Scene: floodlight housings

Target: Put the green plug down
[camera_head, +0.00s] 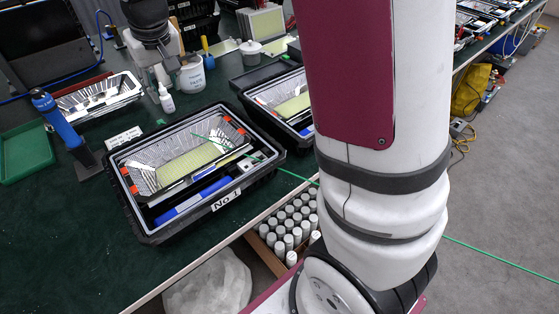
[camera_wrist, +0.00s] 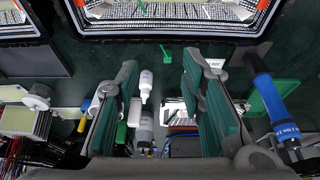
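A small green piece, which looks like the green plug (camera_head: 160,122), lies on the dark green table behind the No.1 floodlight case (camera_head: 147,238). In the head view my gripper (camera_head: 163,68) is above the back of the table, near the white bottles, and partly hard to make out.
A blue-handled tool (camera_head: 56,118) stands upright at the left. A white dropper bottle (camera_head: 166,99) and a white jar (camera_head: 192,76) stand behind the case. A green tray (camera_head: 27,153) lies at far left. A thin green line crosses the head view. The table's front left is clear.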

